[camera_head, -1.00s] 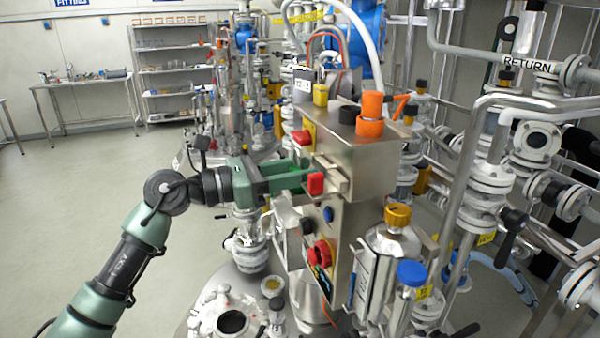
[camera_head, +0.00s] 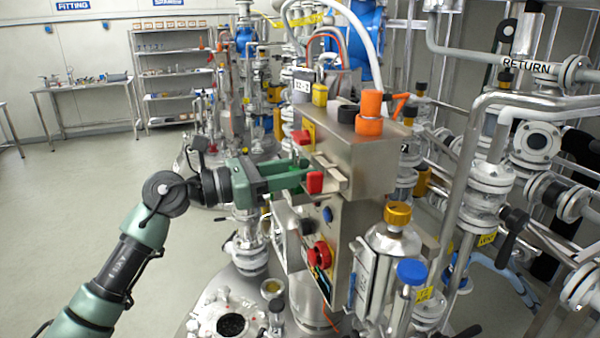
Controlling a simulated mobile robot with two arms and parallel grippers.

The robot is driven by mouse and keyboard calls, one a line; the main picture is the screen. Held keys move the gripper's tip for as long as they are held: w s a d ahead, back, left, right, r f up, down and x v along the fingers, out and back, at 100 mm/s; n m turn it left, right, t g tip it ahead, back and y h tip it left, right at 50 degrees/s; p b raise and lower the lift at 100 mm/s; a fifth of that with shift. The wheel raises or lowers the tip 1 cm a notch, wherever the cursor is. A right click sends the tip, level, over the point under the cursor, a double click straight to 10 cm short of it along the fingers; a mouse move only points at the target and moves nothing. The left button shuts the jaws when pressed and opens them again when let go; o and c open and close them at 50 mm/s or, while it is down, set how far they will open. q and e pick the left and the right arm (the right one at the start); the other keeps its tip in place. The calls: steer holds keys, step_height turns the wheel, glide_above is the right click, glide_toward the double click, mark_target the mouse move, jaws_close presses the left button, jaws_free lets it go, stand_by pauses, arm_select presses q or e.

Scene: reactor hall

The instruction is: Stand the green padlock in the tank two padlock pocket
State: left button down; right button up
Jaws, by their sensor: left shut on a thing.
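My left gripper (camera_head: 300,176) reaches in from the left with its fingers against the left face of a steel box (camera_head: 371,156). It is shut on a small green thing (camera_head: 303,163), which looks like the green padlock; the fingers hide most of it. A red block (camera_head: 315,182) sits right at the fingertips, in front of a metal ledge (camera_head: 333,175) on the box. A yellow padlock (camera_head: 320,95) stands upright on top of the box, beside a tag (camera_head: 302,86) that seems to end in 2. I cannot tell which pocket belongs to tank two. My right gripper is out of view.
Orange and black caps (camera_head: 370,113) stand on the box top. A red knob (camera_head: 320,254) is below the gripper. Pipes crowd the right; open floor (camera_head: 80,210) lies left.

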arm_select(q)
steer(key=shift+d+f, duration=0.1)
steer(key=shift+f, duration=1.05)
steer(key=c, duration=1.1)
jaws_free()
steer(key=shift+o, duration=1.2)
steer(key=shift+w, duration=0.15)
steer(key=shift+f, duration=0.1)
steer(key=shift+a+f+b, duration=0.1)
steer(key=shift+a+b, duration=0.3)
steer(key=shift+b, duration=0.05)
steer(key=s+a+r+b, duration=0.2)
steer(key=a, duration=0.4)
steer(key=shift+s+a+r, duration=0.15)
steer(key=shift+a, duration=0.25)
